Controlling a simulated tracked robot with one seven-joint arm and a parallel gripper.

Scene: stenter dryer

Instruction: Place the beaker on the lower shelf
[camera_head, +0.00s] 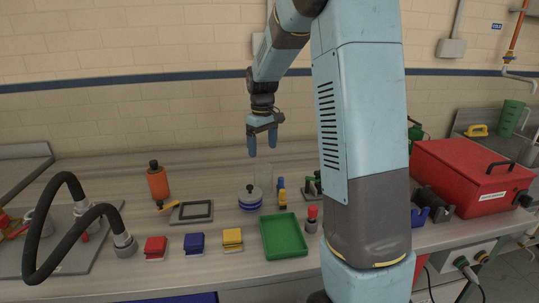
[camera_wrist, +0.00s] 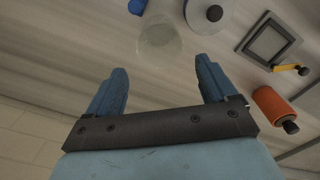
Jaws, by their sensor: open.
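The beaker (camera_head: 263,174) is a clear glass vessel standing on the bench, behind a round grey and blue weight-like object. It also shows in the wrist view (camera_wrist: 159,42), seen from above, beyond the fingertips and roughly between them. My gripper (camera_head: 263,147) is open and empty, pointing down above the bench near the beaker. Its two blue fingers (camera_wrist: 160,78) show apart in the wrist view, with nothing between them. I cannot clearly make out a lower shelf in either view.
An orange bottle (camera_head: 158,182), a grey frame (camera_head: 191,212) and the round object (camera_head: 250,198) stand left of the beaker. A green tray (camera_head: 284,237) lies in front. Red, blue and yellow blocks line the front edge. A red case (camera_head: 472,176) is at right.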

